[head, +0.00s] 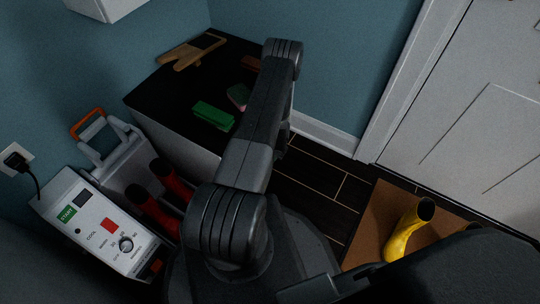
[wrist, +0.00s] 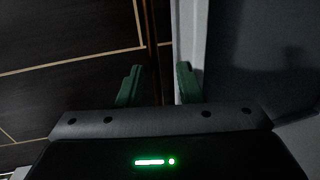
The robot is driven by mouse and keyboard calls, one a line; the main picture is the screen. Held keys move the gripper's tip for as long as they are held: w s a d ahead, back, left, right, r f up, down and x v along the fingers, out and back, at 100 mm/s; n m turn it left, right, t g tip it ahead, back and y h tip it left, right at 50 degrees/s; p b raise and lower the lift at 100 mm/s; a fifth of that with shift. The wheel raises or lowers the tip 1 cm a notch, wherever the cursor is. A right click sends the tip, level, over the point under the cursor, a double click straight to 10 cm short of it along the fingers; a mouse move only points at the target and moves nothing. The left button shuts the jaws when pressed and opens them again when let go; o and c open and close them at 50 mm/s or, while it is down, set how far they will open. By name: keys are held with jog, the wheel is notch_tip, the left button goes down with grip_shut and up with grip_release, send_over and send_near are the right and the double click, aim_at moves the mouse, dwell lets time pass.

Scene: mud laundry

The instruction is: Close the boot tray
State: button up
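Two dark red boots (head: 154,212) stand beside a white machine (head: 92,228) with a dial and buttons, at the left of the head view. My arm and base hide what is under and beside the boots, so I cannot make out the boot tray clearly. My gripper is hidden behind my arm in the head view. In the wrist view my gripper (wrist: 158,84) shows two green fingers spread apart with nothing clearly held. Behind the fingers are dark floor and an upright pale grey edge (wrist: 190,45). I cannot tell whether a finger touches it.
A black-topped cabinet (head: 160,95) carries a green brush (head: 213,115) and a wooden bootjack (head: 193,50). A yellow boot (head: 408,232) is on a brown mat (head: 375,215) near the white door (head: 480,110).

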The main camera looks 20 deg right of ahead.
notch_tip(320, 180, up, 13)
jog(key=s+d+p, duration=0.1)
jog(key=s+p, duration=0.1)
jog(key=p, duration=0.4)
jog(key=shift+d+r, duration=0.15)
jog(key=shift+d, duration=0.15)
jog(key=f+b, duration=0.2)
jog(key=f, duration=0.2)
jog(key=w+a+f+b, duration=0.1)
jog(key=f+b, duration=0.1)
jog(key=f, duration=0.3)
jog(key=w+f+b, duration=0.1)
jog(key=f+b, duration=0.1)
jog(key=f, duration=0.2)
jog(key=shift+a+f+b, duration=0.3)
jog(key=shift+f, duration=0.1)
jog(key=shift+s+d+r, duration=0.1)
jog(key=shift+s+d, duration=0.05)
jog(key=shift+s, duration=0.05)
jog(key=shift+r, duration=0.15)
